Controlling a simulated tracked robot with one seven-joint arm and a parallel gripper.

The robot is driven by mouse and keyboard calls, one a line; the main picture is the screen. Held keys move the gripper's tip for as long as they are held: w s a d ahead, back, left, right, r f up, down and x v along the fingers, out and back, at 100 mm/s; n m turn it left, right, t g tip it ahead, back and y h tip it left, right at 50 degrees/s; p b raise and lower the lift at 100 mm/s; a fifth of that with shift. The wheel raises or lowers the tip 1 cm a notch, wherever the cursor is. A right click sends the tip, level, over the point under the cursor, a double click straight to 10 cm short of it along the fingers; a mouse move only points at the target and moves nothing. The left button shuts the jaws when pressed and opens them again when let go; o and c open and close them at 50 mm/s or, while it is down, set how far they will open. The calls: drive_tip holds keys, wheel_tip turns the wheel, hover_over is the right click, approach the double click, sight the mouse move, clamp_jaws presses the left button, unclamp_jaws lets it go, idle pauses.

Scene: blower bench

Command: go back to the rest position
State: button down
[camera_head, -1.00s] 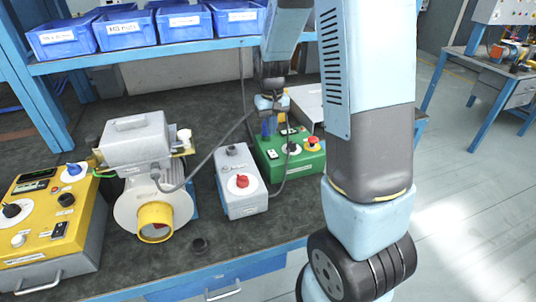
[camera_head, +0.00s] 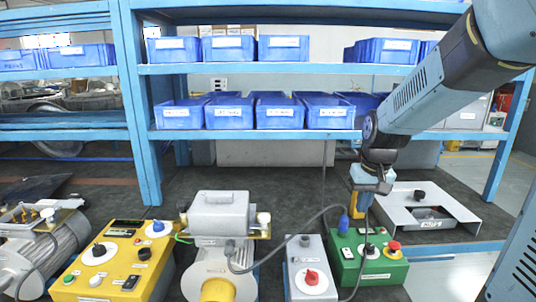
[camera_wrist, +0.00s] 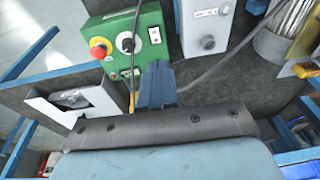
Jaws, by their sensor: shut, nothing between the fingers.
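My gripper (camera_head: 363,206) hangs pointing down from my raised arm in the head view, above the back of the green control box (camera_head: 368,258). Its fingers look shut, with nothing held. I cannot tell the exact gap between the fingertips and the box.
A grey box with a red knob (camera_head: 311,280) and a blower (camera_head: 215,268) stand left of the green box, then a yellow control box (camera_head: 115,262). Blue bins (camera_head: 180,115) fill shelves behind. A cable crosses near my gripper.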

drive_tip(key=s+r+t, duration=0.1)
drive_tip(key=s+r, duration=0.4)
drive_tip(key=s, duration=0.3)
drive_tip(key=s+r+t, duration=0.2)
drive_tip(key=s+r, duration=0.2)
drive_tip(key=s, duration=0.5)
drive_tip(key=shift+a+r, duration=0.35)
drive_tip(key=shift+a, duration=0.05)
